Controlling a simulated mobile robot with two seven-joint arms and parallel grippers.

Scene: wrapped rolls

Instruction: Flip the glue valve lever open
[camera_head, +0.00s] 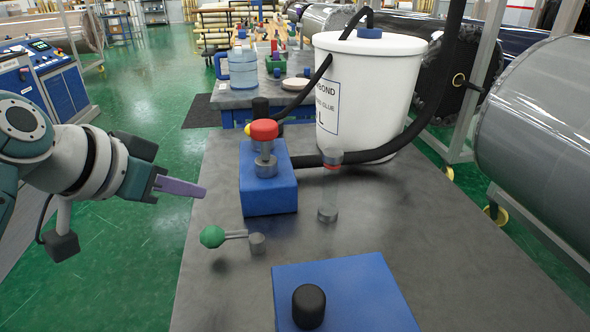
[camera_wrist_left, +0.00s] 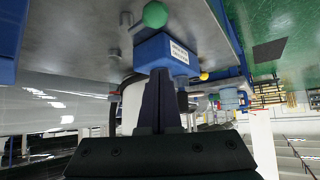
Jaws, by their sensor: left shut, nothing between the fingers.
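A lever with a green ball knob (camera_head: 212,237) and a short grey rod ends at a grey pivot (camera_head: 257,243) on the dark table. The rod lies roughly level, with the knob toward the left edge. My left gripper (camera_head: 204,192) is shut and empty, its purple fingers pointing right, above and behind the knob in the head view and apart from it. In the left wrist view the shut fingers (camera_wrist_left: 161,73) overlap a labelled blue box (camera_wrist_left: 166,52), and the green knob (camera_wrist_left: 154,14) shows beyond. My right gripper is not in view.
A blue box with a red knob (camera_head: 264,130) stands behind the lever. A white glue bucket (camera_head: 365,75) with a black hose (camera_head: 385,148) stands at the back right. A grey post (camera_head: 328,190) rises mid-table. A blue block with a black knob (camera_head: 309,306) is in front.

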